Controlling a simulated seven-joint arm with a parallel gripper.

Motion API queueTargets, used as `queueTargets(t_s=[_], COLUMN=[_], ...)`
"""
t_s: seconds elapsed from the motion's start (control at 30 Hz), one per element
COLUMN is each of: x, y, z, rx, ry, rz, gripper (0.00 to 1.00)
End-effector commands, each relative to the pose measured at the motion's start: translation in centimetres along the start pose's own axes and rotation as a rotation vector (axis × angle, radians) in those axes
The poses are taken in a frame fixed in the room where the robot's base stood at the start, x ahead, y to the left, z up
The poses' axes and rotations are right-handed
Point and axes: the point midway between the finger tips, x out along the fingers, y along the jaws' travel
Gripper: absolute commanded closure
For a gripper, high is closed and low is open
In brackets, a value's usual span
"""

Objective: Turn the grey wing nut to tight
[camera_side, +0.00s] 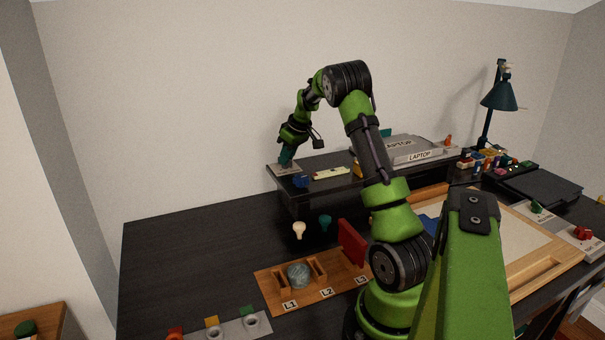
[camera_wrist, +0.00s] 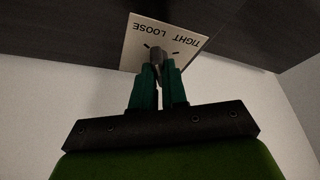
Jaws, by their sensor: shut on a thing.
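The grey wing nut (camera_wrist: 157,53) sits on a pale plate (camera_wrist: 133,50) marked LOOSE and TIGHT, with short dark marks near the nut. In the wrist view my gripper (camera_wrist: 159,68) has its two dark green fingers shut on the wing nut. The nut's exact angle against the marks is partly hidden by the fingers. In the side view the plate (camera_side: 277,169) lies at the left end of the raised dark shelf. My gripper (camera_side: 285,160) reaches down onto it there and hides the nut.
On the shelf beside the plate are a blue item (camera_side: 301,181) and a pale strip (camera_side: 331,173). A grey laptop box (camera_side: 419,155) stands further right. Below is a wooden board (camera_side: 266,283) with slots L1 to L3. The desk's left part is clear.

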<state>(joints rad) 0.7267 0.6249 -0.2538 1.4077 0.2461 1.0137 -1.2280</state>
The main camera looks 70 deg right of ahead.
Motion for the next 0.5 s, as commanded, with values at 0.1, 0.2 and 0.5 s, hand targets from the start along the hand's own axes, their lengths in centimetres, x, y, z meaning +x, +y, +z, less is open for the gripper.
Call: queueTargets(t_s=[0.1,0.2,0.5], x=[0.32,0.36,0.48], y=[-0.32,-0.43,-0.68], z=[0.02,-0.01,-0.10], rx=[0.096,0.182,0.443], ry=[-0.003,-0.004,-0.005], rz=[0.041,0.077,0.189], gripper=[1.00,1.00,1.00])
